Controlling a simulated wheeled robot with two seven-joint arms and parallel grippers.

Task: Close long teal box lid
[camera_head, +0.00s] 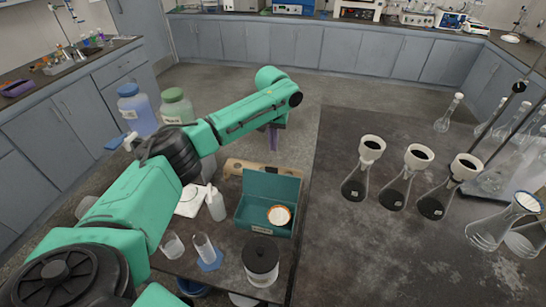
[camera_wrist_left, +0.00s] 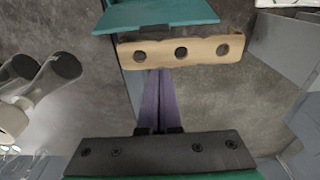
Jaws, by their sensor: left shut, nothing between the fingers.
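The long teal box (camera_head: 262,230) stands on the dark table in the head view, with a round white dish (camera_head: 279,215) with an orange rim inside it. Its teal lid (camera_head: 272,185) is open and stands up at the far side of the box. The lid also shows at the top of the left wrist view (camera_wrist_left: 158,14). My left gripper (camera_head: 273,148) is beyond the lid, past the table's far edge. Its purple fingers (camera_wrist_left: 160,85) are together and empty, apart from the lid. My right gripper is not in view.
A wooden rack with holes (camera_wrist_left: 180,52) lies between my left fingers and the lid. A white squeeze bottle (camera_head: 216,205) stands left of the box, and a lidded jar (camera_head: 261,262) stands in front. Several flasks of dark powder (camera_head: 393,190) stand on the right.

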